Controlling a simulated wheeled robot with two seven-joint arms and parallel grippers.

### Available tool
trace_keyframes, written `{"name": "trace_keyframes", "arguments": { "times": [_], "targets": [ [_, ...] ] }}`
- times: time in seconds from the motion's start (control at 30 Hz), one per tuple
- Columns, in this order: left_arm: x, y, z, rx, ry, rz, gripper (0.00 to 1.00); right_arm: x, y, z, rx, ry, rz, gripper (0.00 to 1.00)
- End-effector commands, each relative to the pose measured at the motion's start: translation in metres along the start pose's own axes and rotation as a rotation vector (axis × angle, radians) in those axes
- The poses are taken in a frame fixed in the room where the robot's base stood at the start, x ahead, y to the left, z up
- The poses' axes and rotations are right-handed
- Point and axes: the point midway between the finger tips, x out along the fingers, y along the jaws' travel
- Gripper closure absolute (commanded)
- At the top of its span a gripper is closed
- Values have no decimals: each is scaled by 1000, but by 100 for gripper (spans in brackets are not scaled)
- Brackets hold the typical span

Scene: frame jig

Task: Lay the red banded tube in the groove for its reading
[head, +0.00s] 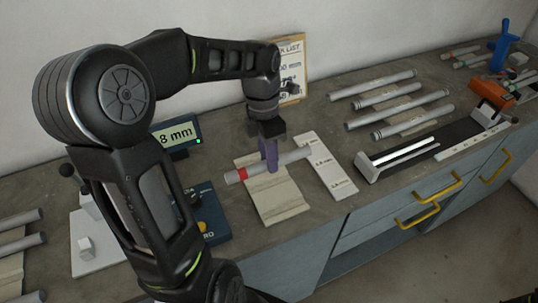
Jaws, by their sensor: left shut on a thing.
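The grey tube with a red band (241,174) is in the middle of the head view. My left gripper (269,160) is shut on it near its middle, from above. The tube lies across a beige block (280,205), over or on it; I cannot tell whether they touch. A pale strip with printed mm labels (325,165) lies at the tube's right end. A display (178,135) shows "8 mm", with its left part hidden by my left arm. Which groove matches is not clear. My right gripper is not in view.
Several grey tubes (410,110) lie at the back right. A black rail fixture (425,145) stands in front of them. More tubes (20,240) lie at the far left. A dark blue box (214,220) and a white base (90,245) are near my left arm.

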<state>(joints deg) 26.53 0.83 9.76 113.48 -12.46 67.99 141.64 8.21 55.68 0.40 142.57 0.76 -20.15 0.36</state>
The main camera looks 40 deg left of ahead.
Motion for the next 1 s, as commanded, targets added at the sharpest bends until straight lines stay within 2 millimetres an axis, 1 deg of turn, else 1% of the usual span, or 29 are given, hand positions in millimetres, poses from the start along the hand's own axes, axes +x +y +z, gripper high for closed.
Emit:
{"name": "trace_keyframes", "arguments": {
  "times": [0.03, 0.1, 0.3, 0.5, 0.7, 1.0],
  "targets": [
    [10, 2, 0, 0, 0, 0, 100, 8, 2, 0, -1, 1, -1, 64],
    [17, 3, 0, 0, 1, -1, 100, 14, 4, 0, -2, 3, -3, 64],
    [39, 7, 0, 0, 0, 0, 100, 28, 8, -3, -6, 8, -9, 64],
    [55, 10, 0, 0, 1, -1, 100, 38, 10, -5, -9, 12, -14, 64],
    [62, 12, 0, 0, 1, -1, 100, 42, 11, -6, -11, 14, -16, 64],
    [64, 12, 0, 0, 1, -2, 100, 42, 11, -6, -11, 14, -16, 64]
  ]
}}
